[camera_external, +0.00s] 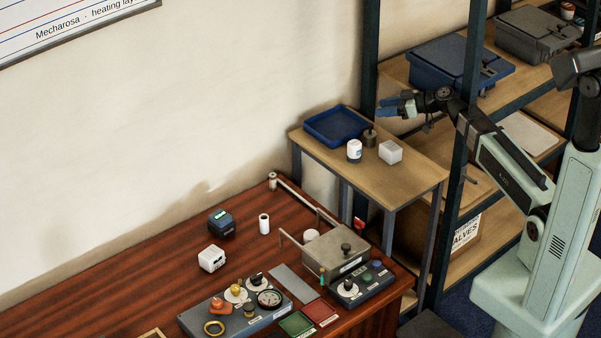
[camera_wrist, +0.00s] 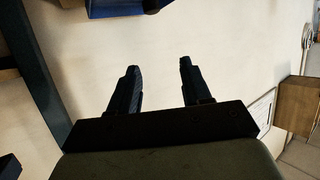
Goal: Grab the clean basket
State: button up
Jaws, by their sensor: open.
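No label reading "clean" is legible, so I cannot tell for certain which thing is the clean basket. A shallow open blue tray (camera_external: 337,127) lies at the back of the small wooden side table, and it looks empty. My gripper (camera_external: 384,107) is in the air to the right of the tray and above the table, apart from it. In the wrist view my gripper (camera_wrist: 159,66) has two dark fingers spread apart with nothing between them. A blue edge (camera_wrist: 115,9) at the top of that view may be the tray.
A white jar (camera_external: 354,151), a small metal weight (camera_external: 370,137) and a white block (camera_external: 390,152) stand near the tray. A dark shelf post (camera_external: 463,150) rises beside my arm. A lidded blue bin (camera_external: 455,62) sits on the shelf. The red-brown desk (camera_external: 130,275) holds several devices.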

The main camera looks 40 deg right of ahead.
aim_at(371, 124)
jog(key=shift+f, duration=3)
jog(key=x, duration=0.5)
grip_shut()
